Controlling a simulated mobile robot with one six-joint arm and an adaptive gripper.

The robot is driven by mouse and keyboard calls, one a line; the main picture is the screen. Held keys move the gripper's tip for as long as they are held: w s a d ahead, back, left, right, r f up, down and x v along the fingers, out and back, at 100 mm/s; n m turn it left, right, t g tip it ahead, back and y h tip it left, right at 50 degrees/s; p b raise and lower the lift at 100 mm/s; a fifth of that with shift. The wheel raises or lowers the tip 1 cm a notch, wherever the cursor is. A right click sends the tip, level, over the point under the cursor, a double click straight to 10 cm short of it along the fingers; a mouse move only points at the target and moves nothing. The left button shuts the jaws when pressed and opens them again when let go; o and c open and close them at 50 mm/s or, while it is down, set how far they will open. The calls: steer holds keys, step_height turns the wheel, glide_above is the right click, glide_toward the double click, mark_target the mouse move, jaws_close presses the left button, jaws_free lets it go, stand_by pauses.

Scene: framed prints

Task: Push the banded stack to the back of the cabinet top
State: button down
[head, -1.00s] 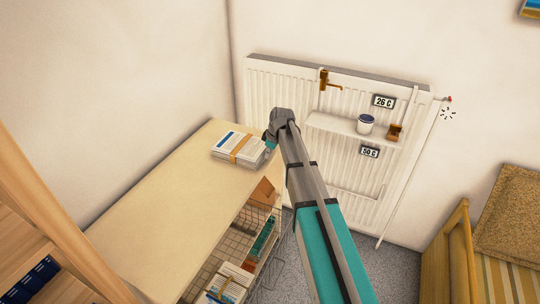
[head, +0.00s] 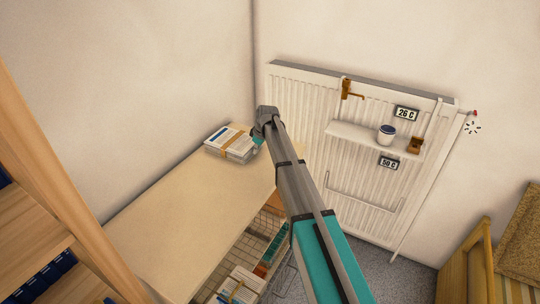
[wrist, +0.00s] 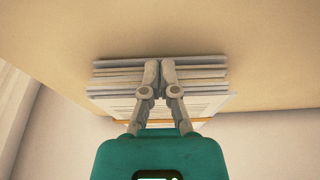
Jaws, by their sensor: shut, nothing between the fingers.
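The banded stack (head: 229,146) is a pile of white printed papers with blue marks and a tan band. It lies flat at the far end of the pale wooden cabinet top (head: 180,205), with its left side close to the wall. My gripper (head: 259,139) is shut and empty at the stack's right side. In the wrist view, my closed fingertips (wrist: 160,66) overlap the edge of the stack (wrist: 105,76) and seem to touch it. The band (wrist: 205,120) is partly hidden behind my gripper.
A wire basket (head: 262,235) with more papers (head: 240,286) sits under the cabinet top. A white radiator (head: 355,150) with a small shelf (head: 350,133) and a cup (head: 386,133) stands right of my arm. Wooden shelving (head: 40,200) is at the left. The near cabinet top is clear.

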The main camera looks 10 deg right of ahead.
steer(key=shift+w+a, duration=0.5)
steer(key=shift+a, duration=0.25)
steer(key=shift+s+d, duration=0.1)
steer(key=shift+d, duration=0.05)
steer(key=shift+s+d, duration=0.5)
steer(key=shift+d, duration=0.15)
steer(key=shift+s+d+f, duration=0.1)
steer(key=shift+s+d, duration=0.55)
steer(key=shift+d, duration=0.15)
steer(key=shift+d+r+p, duration=0.15)
steer(key=shift+r+p, duration=0.3)
steer(key=shift+r, duration=0.15)
steer(key=p+v, duration=0.8)
steer(key=shift+r+p, duration=0.3)
steer(key=shift+r, duration=0.1)
steer(key=shift+d, duration=0.15)
